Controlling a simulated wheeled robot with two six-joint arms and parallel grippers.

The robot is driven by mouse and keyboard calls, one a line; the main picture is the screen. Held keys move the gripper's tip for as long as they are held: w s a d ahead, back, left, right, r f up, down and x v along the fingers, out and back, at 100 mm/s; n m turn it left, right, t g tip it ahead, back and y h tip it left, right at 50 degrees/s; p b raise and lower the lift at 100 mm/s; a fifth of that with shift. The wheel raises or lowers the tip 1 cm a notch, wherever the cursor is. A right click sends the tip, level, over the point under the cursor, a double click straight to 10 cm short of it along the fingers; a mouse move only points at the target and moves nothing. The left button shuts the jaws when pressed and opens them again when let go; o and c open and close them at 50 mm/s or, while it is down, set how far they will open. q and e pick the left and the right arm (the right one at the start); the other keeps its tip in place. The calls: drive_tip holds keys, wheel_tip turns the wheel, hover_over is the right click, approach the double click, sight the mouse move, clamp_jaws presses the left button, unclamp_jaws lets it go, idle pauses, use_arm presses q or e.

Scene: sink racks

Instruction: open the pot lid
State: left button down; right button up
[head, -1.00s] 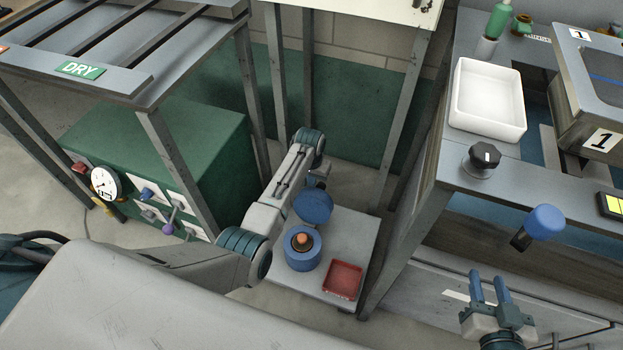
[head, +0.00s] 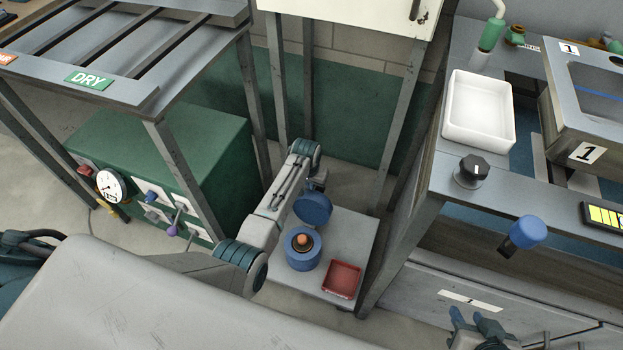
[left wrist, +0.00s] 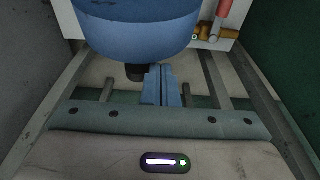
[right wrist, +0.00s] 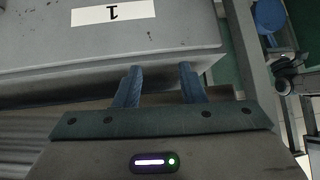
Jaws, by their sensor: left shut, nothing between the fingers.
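A blue pot (head: 302,258) with an orange thing inside stands on a low grey platform. Its round blue lid (head: 312,208) stands tilted up at the pot's back edge, so the pot's top is uncovered. My left arm reaches over from the left; its gripper is mostly hidden behind the lid in the head view. In the left wrist view my left gripper (left wrist: 162,86) is shut and empty, close beside the dark knob (left wrist: 135,72) under a blue round body, apparently the lid. My right gripper (right wrist: 160,86) is open and empty, in front of the counter.
A red tray (head: 342,279) sits beside the pot on the platform. Metal legs of the rack (head: 180,180) and the counter (head: 400,225) flank the platform. A green box (head: 160,150) with a dial and levers stands left. A white basin (head: 478,108) is on the counter.

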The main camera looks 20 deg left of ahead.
use_arm(q)
drive_tip(key=shift+s+r+p, duration=0.45)
drive_tip(key=shift+s+p, duration=0.05)
drive_tip(key=shift+p, duration=0.55)
drive_tip(key=shift+s+p, duration=0.2)
drive_tip(key=shift+p, duration=0.25)
drive_tip(key=shift+s+f, duration=0.1)
use_arm(e)
drive_tip(key=s+g, duration=0.1)
drive_tip(key=s+d+r+g+h, duration=0.1)
drive_tip(key=s+d+r+g, duration=0.1)
drive_tip(key=g, duration=0.1)
drive_tip(key=shift+s+d+n, duration=0.25)
drive_tip(key=shift+s+n, duration=0.05)
drive_tip(key=shift+s, duration=0.05)
